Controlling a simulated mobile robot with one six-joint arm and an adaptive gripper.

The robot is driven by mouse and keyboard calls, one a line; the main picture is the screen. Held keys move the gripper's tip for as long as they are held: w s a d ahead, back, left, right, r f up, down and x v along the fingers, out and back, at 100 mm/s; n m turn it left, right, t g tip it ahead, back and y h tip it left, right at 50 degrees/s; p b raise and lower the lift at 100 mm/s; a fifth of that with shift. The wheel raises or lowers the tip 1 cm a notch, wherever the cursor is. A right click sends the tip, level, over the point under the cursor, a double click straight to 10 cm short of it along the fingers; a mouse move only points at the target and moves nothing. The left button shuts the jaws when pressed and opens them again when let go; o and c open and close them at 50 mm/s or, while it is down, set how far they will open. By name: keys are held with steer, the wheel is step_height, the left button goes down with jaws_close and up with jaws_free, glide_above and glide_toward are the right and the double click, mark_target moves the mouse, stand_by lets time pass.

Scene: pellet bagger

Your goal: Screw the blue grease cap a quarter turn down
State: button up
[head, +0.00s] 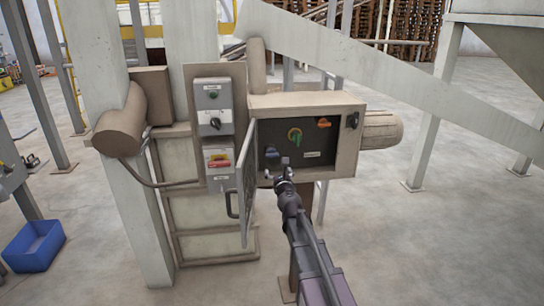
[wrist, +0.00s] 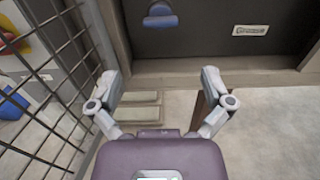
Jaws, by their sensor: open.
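The blue grease cap (wrist: 160,18) shows at the top of the wrist view, on the dark back panel of an open box. In the head view a small dark blue shape that looks like the cap (head: 271,153) sits at the panel's lower left, just above my gripper (head: 282,172). In the wrist view my gripper (wrist: 160,78) has its two fingers spread wide with nothing between them. The cap lies beyond the fingertips, apart from them. The cap's marks are too small to read.
The box (head: 310,101) has a mesh door (head: 247,180) swung open at its left, close to my gripper. A label (wrist: 250,30) is right of the cap. Open floor lies to the right.

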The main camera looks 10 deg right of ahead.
mark_target(272, 155)
steer(key=w, duration=1.3)
steer(key=c, duration=1)
steer(key=shift+o, duration=0.2)
steer(key=shift+a, duration=0.15)
